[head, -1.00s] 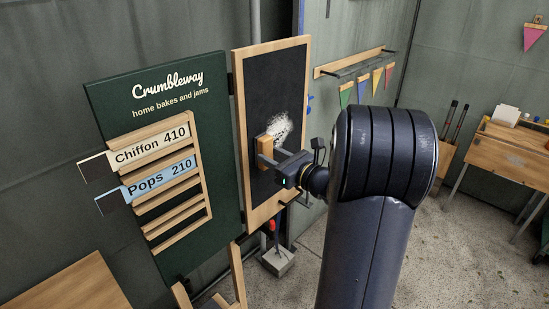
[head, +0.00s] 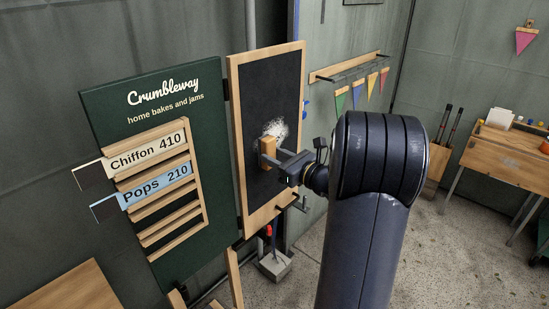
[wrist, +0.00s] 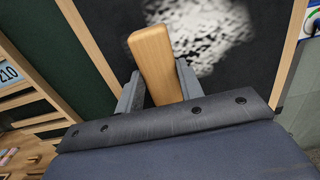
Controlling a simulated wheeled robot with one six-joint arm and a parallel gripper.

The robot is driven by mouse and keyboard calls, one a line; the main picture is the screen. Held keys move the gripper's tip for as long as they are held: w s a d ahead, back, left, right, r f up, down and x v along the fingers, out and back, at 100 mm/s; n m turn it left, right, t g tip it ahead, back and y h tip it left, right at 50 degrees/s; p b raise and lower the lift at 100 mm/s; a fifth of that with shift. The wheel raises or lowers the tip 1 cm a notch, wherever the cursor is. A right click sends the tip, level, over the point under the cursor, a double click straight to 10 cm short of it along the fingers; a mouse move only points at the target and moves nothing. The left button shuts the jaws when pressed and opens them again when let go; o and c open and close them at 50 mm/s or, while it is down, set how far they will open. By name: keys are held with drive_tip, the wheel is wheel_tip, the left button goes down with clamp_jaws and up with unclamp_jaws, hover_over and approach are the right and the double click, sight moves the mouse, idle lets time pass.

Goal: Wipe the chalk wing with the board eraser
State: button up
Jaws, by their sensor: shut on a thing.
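The chalk wing is a black board (head: 262,90) in a wooden frame, hinged at the right of the green sign. A white chalk smudge (head: 277,130) is on its middle; it also shows in the wrist view (wrist: 212,30), patchy, at the upper middle. My gripper (head: 270,156) is shut on the board eraser (head: 267,150), whose wooden back shows in the wrist view (wrist: 158,60) between the two fingers. The eraser is at the board's face, at the lower left edge of the smudge. Its wiping side is hidden, so I cannot tell whether it touches.
The green Crumbleway sign (head: 170,95) with price strips on wooden rails stands at left. A shelf rail (head: 345,67) with pennants hangs on the wall behind. A wooden desk (head: 505,150) stands at far right.

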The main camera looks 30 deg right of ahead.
drive_tip(key=shift+w+d, duration=0.3)
drive_tip(key=shift+d, duration=0.45)
drive_tip(key=shift+w+d, duration=0.25)
drive_tip(key=shift+d, duration=0.45)
drive_tip(key=shift+w+d, duration=0.25)
drive_tip(key=shift+d, duration=0.45)
drive_tip(key=shift+w+d, duration=0.25)
drive_tip(key=shift+d, duration=0.45)
drive_tip(key=shift+w+d+p, duration=0.25)
drive_tip(key=shift+w+d, duration=0.05)
drive_tip(key=shift+d, duration=0.45)
drive_tip(key=shift+w+d+p, duration=0.25)
drive_tip(key=shift+d, duration=0.45)
drive_tip(key=shift+w+d+p, duration=0.15)
drive_tip(key=shift+w+d, duration=0.1)
drive_tip(key=shift+d, duration=0.5)
drive_tip(key=shift+w+d+p, duration=0.15)
drive_tip(key=shift+w+d, duration=0.1)
drive_tip(key=shift+d, duration=0.45)
drive_tip(key=shift+a, duration=0.15)
